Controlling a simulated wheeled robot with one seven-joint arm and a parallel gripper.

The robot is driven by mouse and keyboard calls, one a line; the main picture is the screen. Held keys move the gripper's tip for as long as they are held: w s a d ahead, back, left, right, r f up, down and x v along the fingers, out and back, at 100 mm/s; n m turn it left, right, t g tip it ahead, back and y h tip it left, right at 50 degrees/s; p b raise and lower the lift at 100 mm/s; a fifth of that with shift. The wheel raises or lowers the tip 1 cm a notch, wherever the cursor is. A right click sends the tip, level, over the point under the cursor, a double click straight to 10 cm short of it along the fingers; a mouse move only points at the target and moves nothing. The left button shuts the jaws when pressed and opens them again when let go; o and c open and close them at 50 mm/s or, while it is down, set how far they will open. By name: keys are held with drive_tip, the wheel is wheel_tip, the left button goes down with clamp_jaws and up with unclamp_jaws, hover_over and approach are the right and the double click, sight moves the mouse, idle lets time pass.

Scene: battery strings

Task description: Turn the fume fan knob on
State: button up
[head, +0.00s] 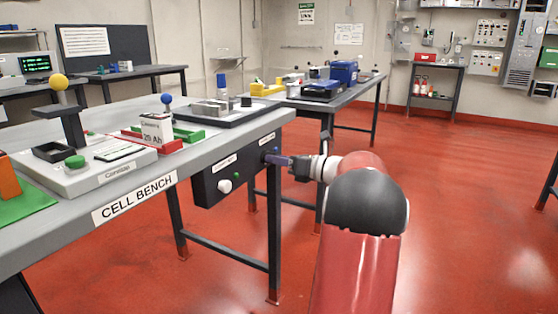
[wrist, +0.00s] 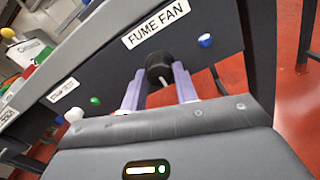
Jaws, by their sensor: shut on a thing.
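The fume fan knob (wrist: 158,66) is black with a white pointer line. It sits below the FUME FAN label (wrist: 156,24) on the dark panel (head: 206,186) under the bench edge. My gripper (wrist: 161,76) has its two purple fingers either side of the knob and is shut on it. The white pointer slants down and to the right in the wrist view. In the head view my gripper (head: 278,159) reaches the panel's right end from the right, and its fingers hide most of the knob. A blue lamp (wrist: 205,40) is right of the knob.
A white knob (head: 224,186) and a green lamp (head: 237,177) are farther left on the panel. The cell bench (head: 60,234) top carries a tester and blocks above. A bench leg (head: 274,240) stands just below my gripper. Red floor is clear at right.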

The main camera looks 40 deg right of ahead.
drive_tip(key=shift+n, duration=0.3)
drive_tip(key=shift+f+n+b, duration=0.15)
drive_tip(key=shift+n+b, duration=6.2)
drive_tip(key=shift+n, duration=2.35)
drive_tip(key=o, duration=1)
drive_tip(key=shift+c, duration=0.2)
